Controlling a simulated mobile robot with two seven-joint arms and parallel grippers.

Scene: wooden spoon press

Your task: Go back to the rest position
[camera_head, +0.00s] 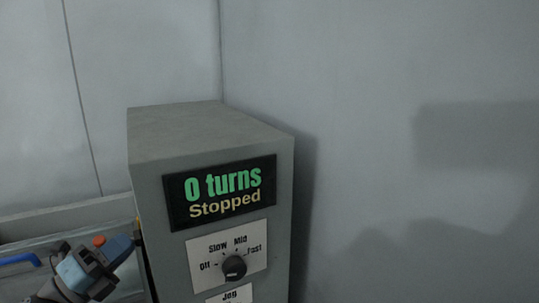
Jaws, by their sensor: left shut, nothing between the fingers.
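My left gripper (118,252), with blue and black parts, is at the bottom left of the head view. It is shut with nothing visible in it. It is just left of a grey control box (210,131); I cannot tell whether the two touch. The box's display (220,191) reads "0 turns" and "Stopped". Below it is a black knob (235,267) on a white plate marked Off, Slow, Mid and Fast. I cannot tell which mark the knob points at. My right gripper is not in view.
A grey-rimmed structure (65,217) is behind my left gripper, with a blue bar (20,259) at the left edge. A small orange-red part (99,241) shows beside the gripper. A "Jog" label (230,295) is cut off below. Plain grey walls (350,70) stand behind; the right side shows only wall and shadows.

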